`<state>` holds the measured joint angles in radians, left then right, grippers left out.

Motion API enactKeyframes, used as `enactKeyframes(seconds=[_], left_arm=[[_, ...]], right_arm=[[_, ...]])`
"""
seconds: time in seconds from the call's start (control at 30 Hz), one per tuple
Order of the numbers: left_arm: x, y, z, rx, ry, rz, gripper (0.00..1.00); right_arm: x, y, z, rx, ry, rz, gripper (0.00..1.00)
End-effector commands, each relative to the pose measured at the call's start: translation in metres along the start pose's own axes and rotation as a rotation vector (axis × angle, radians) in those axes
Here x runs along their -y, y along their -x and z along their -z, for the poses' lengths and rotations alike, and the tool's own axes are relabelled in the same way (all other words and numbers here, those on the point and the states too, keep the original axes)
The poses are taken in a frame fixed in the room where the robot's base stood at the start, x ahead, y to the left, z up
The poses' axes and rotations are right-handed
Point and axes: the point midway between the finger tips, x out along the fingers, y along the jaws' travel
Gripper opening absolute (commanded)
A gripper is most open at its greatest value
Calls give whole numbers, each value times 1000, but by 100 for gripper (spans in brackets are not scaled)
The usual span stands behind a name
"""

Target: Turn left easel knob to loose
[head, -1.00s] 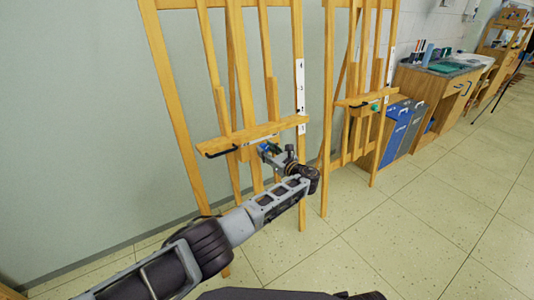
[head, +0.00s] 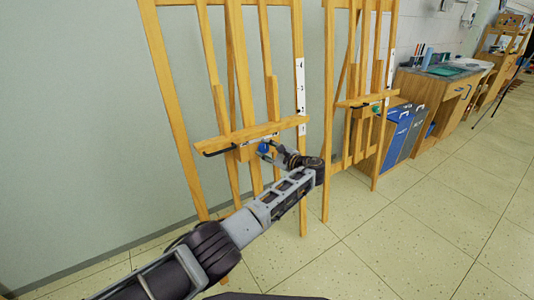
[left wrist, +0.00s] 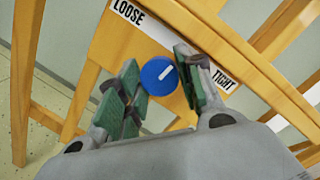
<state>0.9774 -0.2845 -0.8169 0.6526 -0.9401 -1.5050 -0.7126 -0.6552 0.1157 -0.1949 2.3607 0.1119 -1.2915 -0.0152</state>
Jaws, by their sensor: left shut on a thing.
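The left easel (head: 158,70) stands against the wall. Its blue knob (head: 263,148) sits under the right part of the wooden ledge (head: 235,138). The knob also shows in the left wrist view (left wrist: 157,80), with a white mark pointing up and right. The "LOOSE" label (left wrist: 128,13) is at the upper left of the knob and the "TIGHT" label (left wrist: 222,79) is to its right. My left gripper (head: 269,151) is at the knob. In the left wrist view its green-padded fingers (left wrist: 160,90) are on both sides of the knob, shut on it. My right gripper is not in view.
A second easel (head: 328,120) with a green knob (head: 376,109) stands to the right. Blue and grey bins (head: 397,137) and a wooden cabinet (head: 436,98) are beyond it. The tiled floor (head: 410,230) in front is clear.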

Motion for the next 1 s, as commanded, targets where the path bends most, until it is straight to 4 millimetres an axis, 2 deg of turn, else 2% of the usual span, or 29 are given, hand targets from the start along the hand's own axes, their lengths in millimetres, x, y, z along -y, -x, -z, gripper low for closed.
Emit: enactKeyframes(seconds=[0.1, 0.4, 1.0], left_arm=[[0, 0, 0, -7, 111, -20, 13], [0, 0, 0, -25, 391, -70, 13], [0, 0, -2, -59, 935, -164, 13]], right_arm=[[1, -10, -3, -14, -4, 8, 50], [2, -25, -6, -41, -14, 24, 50], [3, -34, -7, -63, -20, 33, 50]])
